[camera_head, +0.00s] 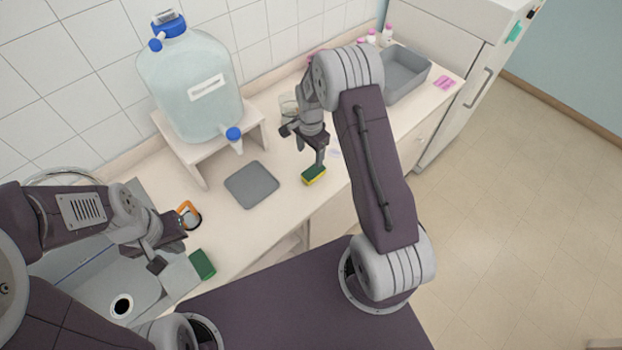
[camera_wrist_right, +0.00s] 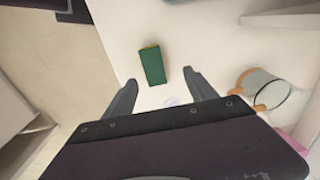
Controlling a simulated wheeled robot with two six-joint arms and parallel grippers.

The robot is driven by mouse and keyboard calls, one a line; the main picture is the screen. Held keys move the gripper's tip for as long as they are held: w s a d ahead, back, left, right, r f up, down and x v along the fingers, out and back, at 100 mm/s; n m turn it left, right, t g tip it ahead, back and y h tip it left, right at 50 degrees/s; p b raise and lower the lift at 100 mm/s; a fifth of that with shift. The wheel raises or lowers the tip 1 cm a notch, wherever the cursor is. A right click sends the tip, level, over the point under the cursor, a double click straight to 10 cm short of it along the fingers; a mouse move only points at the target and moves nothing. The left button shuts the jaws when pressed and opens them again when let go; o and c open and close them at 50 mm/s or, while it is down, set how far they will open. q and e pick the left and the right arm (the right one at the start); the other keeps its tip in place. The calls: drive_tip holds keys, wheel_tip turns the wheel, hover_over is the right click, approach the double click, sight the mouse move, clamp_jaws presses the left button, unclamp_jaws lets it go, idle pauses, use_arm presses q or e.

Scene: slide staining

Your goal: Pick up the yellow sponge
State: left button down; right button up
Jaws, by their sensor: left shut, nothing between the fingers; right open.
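The yellow sponge (camera_head: 314,175) has a green layer and lies near the front edge of the counter in the head view. In the right wrist view the sponge (camera_wrist_right: 152,66) shows mostly its green face, with a thin yellow edge. My right gripper (camera_head: 304,148) is open and points down just above it. In the right wrist view the fingers (camera_wrist_right: 160,80) are spread and empty, with the sponge below and slightly beyond their tips. My left gripper (camera_head: 171,244) is shut and empty over the sink edge.
A green block (camera_head: 202,264) lies beside the sink. A grey mat (camera_head: 251,185) lies left of the sponge, with a large water jug (camera_head: 191,85) on a stand behind. A round glass vessel with orange parts (camera_wrist_right: 264,90) stands near the right gripper. A grey tray (camera_head: 405,75) sits farther right.

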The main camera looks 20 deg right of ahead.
sight(314, 171)
drive_tip(key=shift+s+d+f+g+p, duration=0.15)
drive_tip(key=shift+s+d+f+p, duration=0.1)
drive_tip(key=shift+d+f, duration=0.25)
drive_tip(key=shift+s+d+f+g+p, duration=0.15)
drive_tip(key=shift+s+d+f, duration=0.1)
drive_tip(key=shift+d, duration=0.4)
drive_tip(key=f, duration=0.1)
drive_tip(key=f+p, duration=0.1)
drive_tip(key=f, duration=0.1)
drive_tip(key=shift+a, duration=0.4)
drive_tip(key=shift+a+f, duration=0.15)
wheel_tip(314, 171, down, 5)
drive_tip(key=p, duration=0.3)
drive_tip(key=shift+w, duration=0.15)
drive_tip(key=shift+f, duration=0.2)
use_arm(q)
drive_tip(key=r, duration=0.2)
drive_tip(key=d+r, duration=0.1)
drive_tip(key=r, duration=0.2)
drive_tip(key=shift+w+d+r, duration=0.1)
drive_tip(key=shift+w+r, duration=0.05)
drive_tip(key=shift+r, duration=0.1)
use_arm(e)
drive_tip(key=shift+a, duration=0.1)
use_arm(q)
drive_tip(key=shift+d, duration=0.1)
use_arm(e)
clamp_jaws()
